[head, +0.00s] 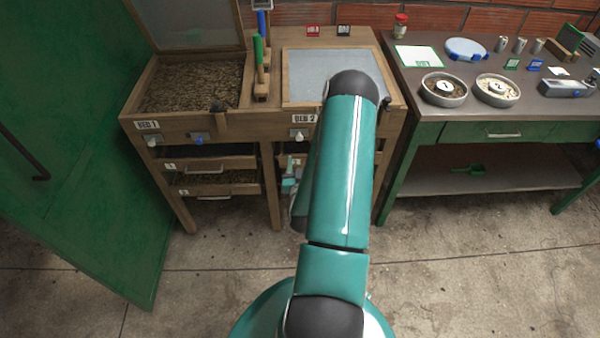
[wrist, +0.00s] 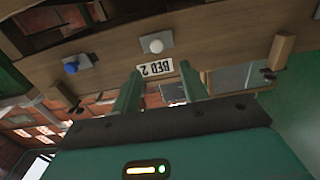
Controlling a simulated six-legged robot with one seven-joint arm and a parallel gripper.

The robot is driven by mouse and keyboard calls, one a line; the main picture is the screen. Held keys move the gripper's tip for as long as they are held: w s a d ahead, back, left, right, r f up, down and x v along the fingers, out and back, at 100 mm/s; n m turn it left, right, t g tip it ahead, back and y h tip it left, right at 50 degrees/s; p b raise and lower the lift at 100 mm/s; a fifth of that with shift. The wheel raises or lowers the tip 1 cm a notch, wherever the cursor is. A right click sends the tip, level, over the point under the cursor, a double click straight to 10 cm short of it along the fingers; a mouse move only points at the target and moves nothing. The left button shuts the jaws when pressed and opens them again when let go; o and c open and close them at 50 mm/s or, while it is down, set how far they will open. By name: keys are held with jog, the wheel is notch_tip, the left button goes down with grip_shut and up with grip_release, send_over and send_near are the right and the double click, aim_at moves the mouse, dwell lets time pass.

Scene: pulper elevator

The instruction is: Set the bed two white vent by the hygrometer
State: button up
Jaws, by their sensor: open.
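The white vent (head: 299,135) of bed two is a white knob on a grey plate on the wooden front, near the BED 2 label (head: 304,118). The white knob also shows in the wrist view (wrist: 152,46), beyond my fingertips and apart from them. My gripper (wrist: 160,69) is open and empty, with its two green fingers on either side of the upside-down label. A blue knob (wrist: 71,68) is to the left in the wrist view. A small device with a screen (head: 262,5) stands at the back between the beds; I cannot tell whether it is the hygrometer.
Bed one (head: 190,86) is at left with its lid raised, and its front has a white knob (head: 153,141) and a blue knob (head: 197,137). A green workbench (head: 430,100) with dishes stands at right. A green door (head: 70,150) is at far left. The near floor is clear.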

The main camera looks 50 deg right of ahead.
jog(key=v, duration=0.4)
jog(key=shift+s+a, duration=0.1)
jog(key=shift+s, duration=0.05)
dwell(0.4)
